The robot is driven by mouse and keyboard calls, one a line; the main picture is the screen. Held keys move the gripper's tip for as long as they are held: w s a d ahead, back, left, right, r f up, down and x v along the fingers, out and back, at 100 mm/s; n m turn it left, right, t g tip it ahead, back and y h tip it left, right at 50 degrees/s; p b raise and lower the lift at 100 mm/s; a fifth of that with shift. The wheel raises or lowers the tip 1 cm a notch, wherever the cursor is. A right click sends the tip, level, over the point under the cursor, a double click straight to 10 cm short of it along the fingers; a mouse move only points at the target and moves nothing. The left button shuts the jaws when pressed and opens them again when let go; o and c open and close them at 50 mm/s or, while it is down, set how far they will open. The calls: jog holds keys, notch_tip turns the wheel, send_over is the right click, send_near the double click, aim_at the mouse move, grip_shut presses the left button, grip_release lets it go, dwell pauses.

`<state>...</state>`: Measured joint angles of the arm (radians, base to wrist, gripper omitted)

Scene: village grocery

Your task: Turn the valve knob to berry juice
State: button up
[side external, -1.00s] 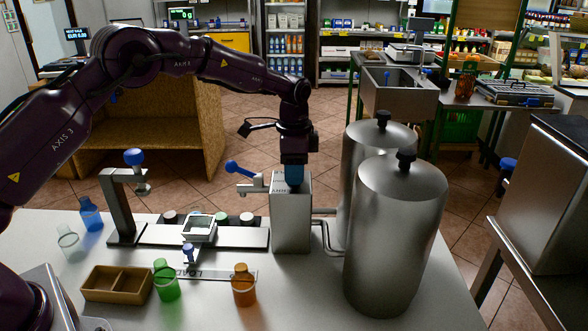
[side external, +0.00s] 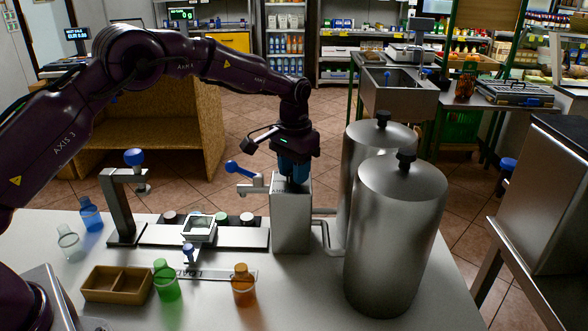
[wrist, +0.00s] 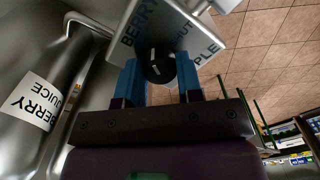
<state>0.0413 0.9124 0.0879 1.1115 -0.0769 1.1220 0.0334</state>
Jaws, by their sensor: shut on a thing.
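The valve knob (wrist: 160,68) is black and round with a white line mark. It sits on the steel dispenser block (side external: 291,222), whose top face carries the words BERRY, SHUT and APPLE, partly covered. In the wrist view, the mark is on the knob's upper part, towards the BERRY side. My gripper (side external: 294,180) points down on the block's top. Its blue fingers stand on both sides of the knob, shut on it. In the side view the fingers hide the knob. A BERRY JUICE label (wrist: 34,101) is on a steel tank at left in the wrist view.
Two steel tanks (side external: 394,240) stand right of the block, joined by pipes. A blue-handled tap (side external: 243,173) is left of it. A fill stand, a two-part tray (side external: 118,284), an orange bottle (side external: 243,287), a green bottle (side external: 166,281) and other bottles stand on the counter.

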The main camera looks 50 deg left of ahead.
jog(key=shift+w+r+n, duration=0.1)
jog(key=shift+n, duration=0.2)
jog(key=o, duration=0.9)
notch_tip(320, 180, up, 13)
jog(key=shift+f, duration=0.1)
dwell(0.5)
